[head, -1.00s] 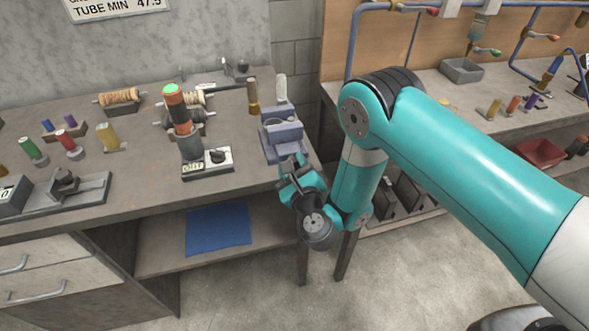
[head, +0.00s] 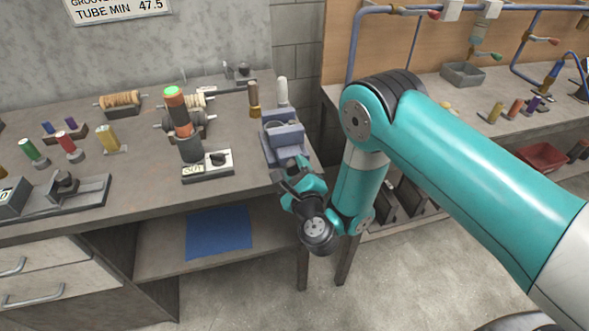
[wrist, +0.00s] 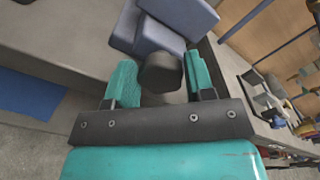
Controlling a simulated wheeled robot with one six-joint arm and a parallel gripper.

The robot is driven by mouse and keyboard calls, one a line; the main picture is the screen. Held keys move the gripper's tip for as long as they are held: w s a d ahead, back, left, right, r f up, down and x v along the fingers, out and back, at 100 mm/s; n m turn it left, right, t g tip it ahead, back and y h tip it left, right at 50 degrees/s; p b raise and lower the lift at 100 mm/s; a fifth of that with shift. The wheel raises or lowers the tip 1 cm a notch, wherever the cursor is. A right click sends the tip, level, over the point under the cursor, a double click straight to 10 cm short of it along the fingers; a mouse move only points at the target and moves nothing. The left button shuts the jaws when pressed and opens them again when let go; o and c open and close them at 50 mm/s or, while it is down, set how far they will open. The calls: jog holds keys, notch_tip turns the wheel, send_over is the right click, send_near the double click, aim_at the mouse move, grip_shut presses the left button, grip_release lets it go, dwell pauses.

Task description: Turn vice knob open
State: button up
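The blue-grey vice (head: 284,142) stands at the right front corner of the workbench. In the wrist view the vice body (wrist: 165,28) is at the top and looks tilted. Its round black knob (wrist: 161,73) faces my camera, below the body. My gripper (head: 291,170) is just off the bench's front edge, close below the vice. In the wrist view my gripper (wrist: 163,76) has its teal fingers spread, one on each side of the knob. A narrow gap shows at the right finger; contact at the left cannot be told. The head view mostly hides the knob.
A blue mat (head: 219,231) lies on the lower shelf. A second bench (head: 470,95) stands at the right.

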jog(key=shift+o, duration=1.3)
